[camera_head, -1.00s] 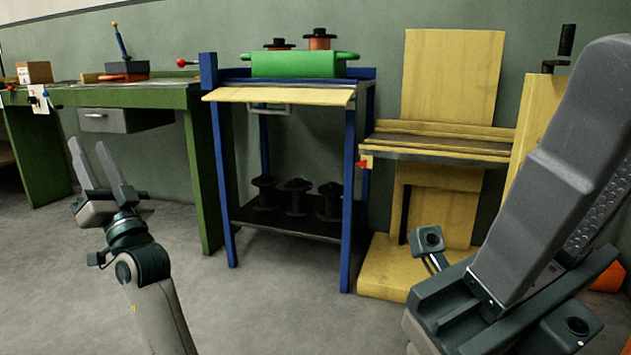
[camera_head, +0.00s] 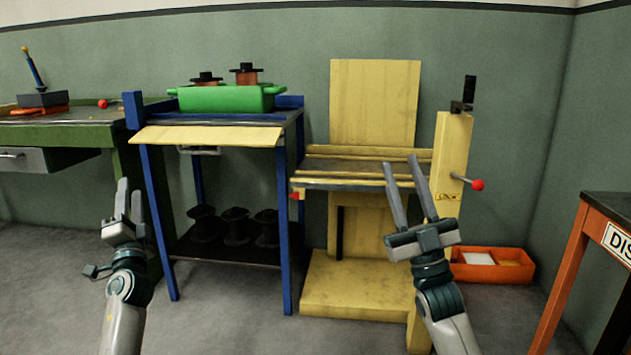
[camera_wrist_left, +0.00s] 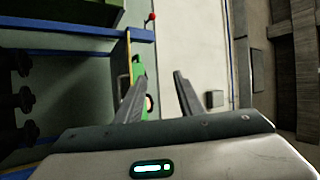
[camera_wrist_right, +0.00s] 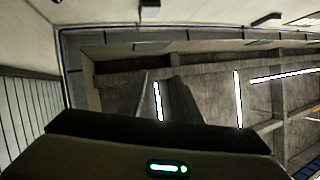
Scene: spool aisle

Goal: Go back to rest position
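My left gripper (camera_head: 130,188) is raised in front of the green bench and the left side of the blue-framed cart. Its fingers are apart with nothing between them, as the left wrist view (camera_wrist_left: 160,78) also shows. My right gripper (camera_head: 400,162) points up in front of the yellow stand (camera_head: 374,105). Its two fingers are spread and empty. In the right wrist view, its camera faces the ceiling and lights.
The blue-framed cart (camera_head: 282,215) carries a green tray (camera_head: 228,98) with black-and-orange spools, and black spools (camera_head: 236,225) below. A green bench (camera_head: 75,134) is at left. An orange bin (camera_head: 518,272) and an orange-legged table (camera_head: 563,272) are at right. Grey floor in front is open.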

